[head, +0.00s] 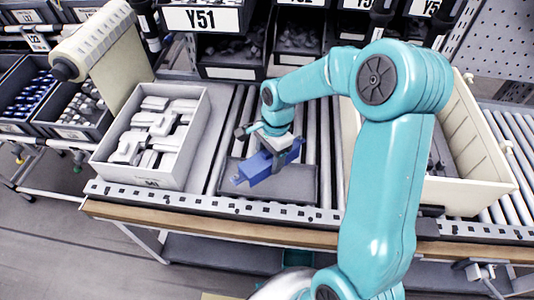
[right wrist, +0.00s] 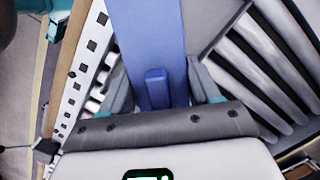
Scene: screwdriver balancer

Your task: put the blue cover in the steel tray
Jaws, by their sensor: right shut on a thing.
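The blue cover (head: 252,171) is a long blue piece, held at a slant in my right gripper (head: 280,155). It also shows in the right wrist view (right wrist: 150,40), running away from me between the two grey fingers, which are shut on it. The shallow grey steel tray (head: 306,188) lies on the roller conveyor. The cover is over the tray in the head view; the height between them is hard to tell. The gripper and cover hide part of the tray. My left gripper is out of view.
A white box (head: 190,180) full of white parts stands left of the tray. A cream bin (head: 470,140) with dark parts stands to the right, partly behind my right arm. Dark bins with labels (head: 200,19) line the back. Bare rollers (head: 232,118) show behind the tray.

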